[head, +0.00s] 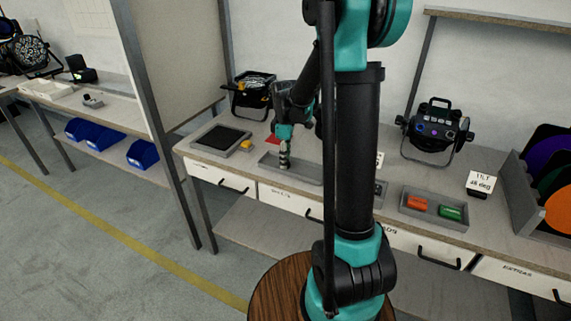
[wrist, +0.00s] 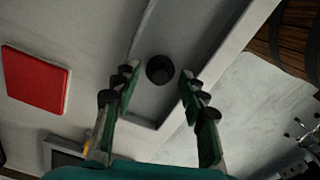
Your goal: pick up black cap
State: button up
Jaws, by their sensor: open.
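The black cap (wrist: 160,69) is a small round dark piece lying in a shallow grey tray (wrist: 172,108). In the wrist view it sits between and just beyond the fingertips of my gripper (wrist: 158,82). The gripper is open, with a finger on each side of the cap and a gap to it. In the head view my gripper (head: 284,160) points down over the grey tray (head: 305,174) on the workbench. The cap cannot be made out there, as the gripper and arm cover that part.
A red flat block (wrist: 36,78) lies beside the tray. A dark mat (head: 221,138) and a black lamp (head: 252,92) stand left of the gripper. To the right are a tray with orange and green pieces (head: 433,208), another lamp (head: 437,130) and a rack of coloured discs (head: 545,185).

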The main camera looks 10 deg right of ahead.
jog(key=shift+c, duration=0.4)
jog(key=c, duration=0.6)
jog(key=shift+c, duration=1)
jog(key=shift+r, duration=0.1)
notch_tip(320, 180, up, 20)
